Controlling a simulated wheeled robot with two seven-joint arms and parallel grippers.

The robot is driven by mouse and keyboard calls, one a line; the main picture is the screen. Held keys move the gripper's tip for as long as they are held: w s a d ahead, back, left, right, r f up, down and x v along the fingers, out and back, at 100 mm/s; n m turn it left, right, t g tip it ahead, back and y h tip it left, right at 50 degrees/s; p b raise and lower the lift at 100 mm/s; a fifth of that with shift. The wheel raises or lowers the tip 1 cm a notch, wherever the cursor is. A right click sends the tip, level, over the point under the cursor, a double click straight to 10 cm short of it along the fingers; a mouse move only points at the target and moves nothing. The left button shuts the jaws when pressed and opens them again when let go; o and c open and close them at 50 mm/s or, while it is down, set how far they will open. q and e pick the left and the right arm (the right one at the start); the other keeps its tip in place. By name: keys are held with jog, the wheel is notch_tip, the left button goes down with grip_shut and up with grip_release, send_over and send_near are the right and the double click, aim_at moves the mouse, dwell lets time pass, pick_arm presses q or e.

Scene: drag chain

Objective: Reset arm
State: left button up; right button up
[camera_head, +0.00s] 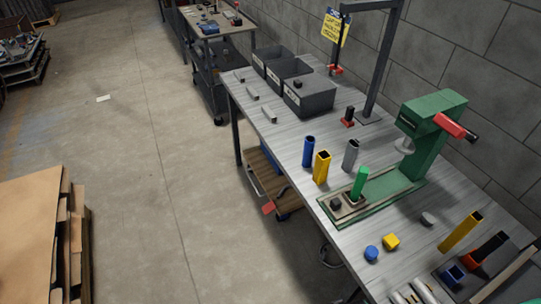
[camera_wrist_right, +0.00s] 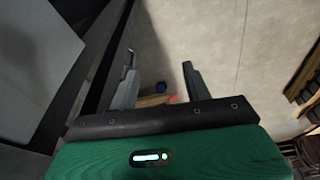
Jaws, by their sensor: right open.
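My right gripper (camera_wrist_right: 158,72) shows in the right wrist view, with its two dark grey fingers spread apart and nothing between the tips. It points down toward the concrete floor (camera_wrist_right: 205,45). A small blue thing (camera_wrist_right: 160,86) shows beyond the fingers, too small to make out. Neither of my arms can be made out in the head view, and my left gripper is in no view. The workbench (camera_head: 290,140) runs along the wall, and a green press (camera_head: 429,140) with a red handle stands on it.
Blue (camera_head: 308,151), yellow (camera_head: 321,167), grey (camera_head: 350,155) and green (camera_head: 359,183) tubes stand on the bench. Dark bins (camera_head: 309,97) sit at its far end. A small cart (camera_head: 268,175) is under the bench. Cardboard (camera_head: 40,225) is stacked at lower left. The floor between (camera_head: 150,170) is clear.

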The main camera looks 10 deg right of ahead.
jog(key=s+d+f, duration=0.1)
jog(key=s+f, duration=0.3)
jog(key=f, duration=0.5)
jog(key=s+f, duration=0.4)
jog(key=f, duration=0.5)
jog(key=s+d+f+g, duration=0.1)
jog(key=s+d+f, duration=0.1)
jog(key=s+f, duration=0.7)
jog(key=s, duration=0.4)
jog(key=shift+s+d+g, duration=0.2)
jog(key=shift+d+g, duration=0.1)
jog(key=shift+d, duration=0.1)
